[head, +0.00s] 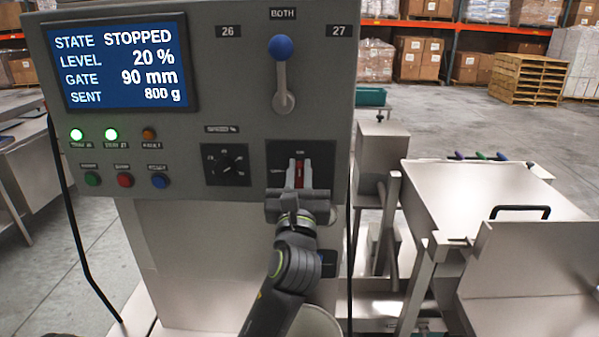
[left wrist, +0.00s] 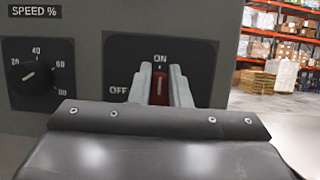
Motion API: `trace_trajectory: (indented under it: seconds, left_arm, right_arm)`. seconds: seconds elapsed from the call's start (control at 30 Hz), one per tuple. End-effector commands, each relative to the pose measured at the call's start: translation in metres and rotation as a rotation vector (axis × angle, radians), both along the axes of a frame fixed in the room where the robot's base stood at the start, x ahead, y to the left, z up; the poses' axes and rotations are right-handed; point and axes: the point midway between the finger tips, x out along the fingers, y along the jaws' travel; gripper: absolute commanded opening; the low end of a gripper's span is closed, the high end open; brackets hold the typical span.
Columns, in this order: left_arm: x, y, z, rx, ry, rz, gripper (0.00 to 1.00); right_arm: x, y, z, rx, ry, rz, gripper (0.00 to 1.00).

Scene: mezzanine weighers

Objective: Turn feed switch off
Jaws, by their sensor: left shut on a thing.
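The feed switch is a red handle (head: 299,172) on a black plate at the lower right of the grey control panel. In the left wrist view the red handle (left wrist: 159,88) stands upright and points at ON; OFF is marked to its left. My left gripper (head: 298,178) is shut on the red handle, with one finger on each side; the fingers also show in the left wrist view (left wrist: 160,85). The handle's lower part is hidden by the gripper. The display (head: 121,62) reads STATE STOPPED, LEVEL 20 %, GATE 90 mm, SENT 800 g. My right gripper is not in view.
A black speed dial (head: 227,164) sits left of the switch. A blue-knobbed lever (head: 281,75) points up at BOTH above it. Two green lamps are lit on the panel, above several push buttons. Steel machinery (head: 485,190) stands to the right, with open floor behind.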

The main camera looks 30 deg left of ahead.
Motion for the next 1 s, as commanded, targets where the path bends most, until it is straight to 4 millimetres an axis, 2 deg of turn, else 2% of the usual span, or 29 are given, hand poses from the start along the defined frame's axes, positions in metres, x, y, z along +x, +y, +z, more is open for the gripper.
trace_trajectory:
  seconds: [0.27,0.47,1.0]
  left_arm:
    - [0.0,0.001,-0.002,-0.026,-0.008,0.001,0.0]
    - [0.0,0.002,-0.003,-0.109,-0.056,0.001,0.0]
    - [-0.004,0.01,-0.006,-0.521,-0.306,0.004,0.0]
  right_arm:
    - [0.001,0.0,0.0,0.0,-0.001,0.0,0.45]
    - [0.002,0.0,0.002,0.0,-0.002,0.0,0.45]
    - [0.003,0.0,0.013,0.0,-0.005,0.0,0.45]
